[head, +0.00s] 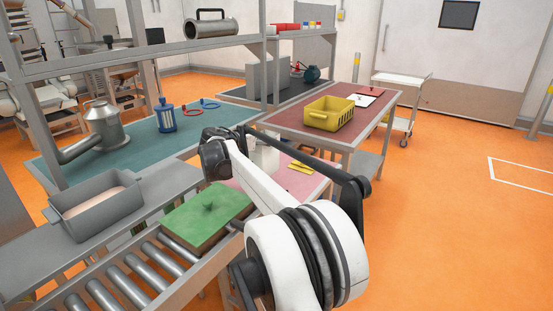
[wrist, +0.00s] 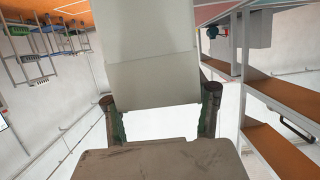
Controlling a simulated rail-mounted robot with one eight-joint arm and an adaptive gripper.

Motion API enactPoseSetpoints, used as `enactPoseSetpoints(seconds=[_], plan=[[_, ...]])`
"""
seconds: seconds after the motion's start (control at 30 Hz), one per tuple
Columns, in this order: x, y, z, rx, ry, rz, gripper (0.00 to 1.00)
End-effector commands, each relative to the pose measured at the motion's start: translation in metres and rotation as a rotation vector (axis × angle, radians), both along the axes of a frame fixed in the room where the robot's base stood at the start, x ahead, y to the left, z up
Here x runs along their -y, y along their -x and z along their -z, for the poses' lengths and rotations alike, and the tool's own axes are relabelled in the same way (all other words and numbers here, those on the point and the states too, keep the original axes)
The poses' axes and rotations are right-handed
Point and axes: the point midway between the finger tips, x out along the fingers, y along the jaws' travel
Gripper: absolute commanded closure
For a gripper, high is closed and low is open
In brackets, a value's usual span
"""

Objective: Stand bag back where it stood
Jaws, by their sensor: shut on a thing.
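A pale, box-like bag (wrist: 150,50) fills the upper middle of the wrist view. My gripper (wrist: 160,108) is shut on it, with one dark finger at each side of its near end. A pale piece (head: 267,154), which looks like the same bag, shows behind my arm in the head view, above or at the pink table top (head: 248,180). My arm hides much of it there. I cannot tell whether it touches the table. The gripper's fingers are hidden in the head view.
A green-topped block (head: 207,214) lies on the roller conveyor (head: 135,268). Yellow pieces (head: 300,167) lie on the pink table. A yellow crate (head: 331,113) stands on the dark red table behind. A grey tub (head: 97,210) stands at left. Shelf posts (head: 264,75) rise nearby.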

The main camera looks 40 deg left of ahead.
Motion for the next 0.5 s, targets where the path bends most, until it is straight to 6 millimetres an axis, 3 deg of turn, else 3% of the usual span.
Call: enactPoseSetpoints(seconds=[0.23, 0.5], plan=[[0.016, -0.042, 0.026, 0.0, 0.001, 0.002, 0.78], [0.02, -0.053, 0.038, 0.0, 0.001, -0.001, 0.78]])
